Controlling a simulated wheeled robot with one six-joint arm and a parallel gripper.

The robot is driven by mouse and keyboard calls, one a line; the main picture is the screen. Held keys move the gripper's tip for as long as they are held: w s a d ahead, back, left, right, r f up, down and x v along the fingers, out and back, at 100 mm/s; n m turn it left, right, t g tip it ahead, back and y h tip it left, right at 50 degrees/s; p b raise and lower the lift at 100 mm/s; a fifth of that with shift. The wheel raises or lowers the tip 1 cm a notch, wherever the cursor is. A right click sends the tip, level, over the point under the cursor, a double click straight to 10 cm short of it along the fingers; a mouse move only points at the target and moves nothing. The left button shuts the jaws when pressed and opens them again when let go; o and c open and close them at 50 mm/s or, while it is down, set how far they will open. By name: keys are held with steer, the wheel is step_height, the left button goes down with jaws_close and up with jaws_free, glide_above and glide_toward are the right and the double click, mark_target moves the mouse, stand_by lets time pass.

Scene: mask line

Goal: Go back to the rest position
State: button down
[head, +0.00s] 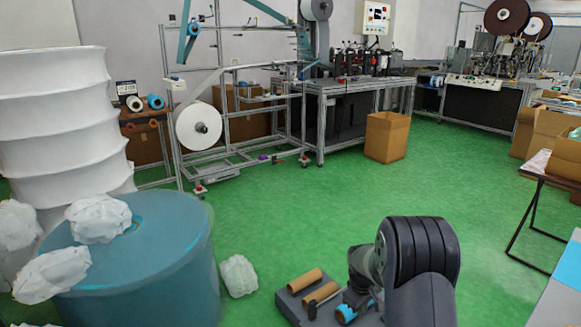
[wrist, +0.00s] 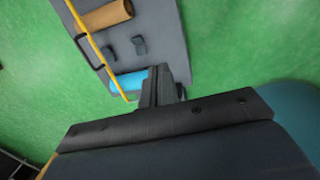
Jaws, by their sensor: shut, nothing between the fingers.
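My gripper (wrist: 160,76) shows in the wrist view with its dark fingers together and nothing between them. It is over a dark grey deck (wrist: 145,20) that carries a brown cardboard roll (wrist: 104,17) and a blue roll (wrist: 129,80). The fingertips appear beside the blue roll; I cannot tell whether they touch it. In the head view my arm is folded at the lower right, and the gripper's fingers are hidden there. The deck (head: 290,306) shows with brown rolls (head: 304,281) and the blue roll (head: 346,313) left of the arm.
A large blue drum (head: 170,260) with white crumpled bags (head: 98,218) stands at the left; another bag (head: 238,276) lies on the floor. A cardboard box (head: 387,137) stands before the machine bench. A table (head: 555,270) is at the right.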

steer(key=s+a+b, duration=0.1)
steer(key=b, duration=0.1)
steer(key=s+a+f+t+h+b, duration=0.1)
steer(key=a, duration=0.1)
steer(key=shift+b, duration=0.4)
steer(key=shift+s+r, duration=0.1)
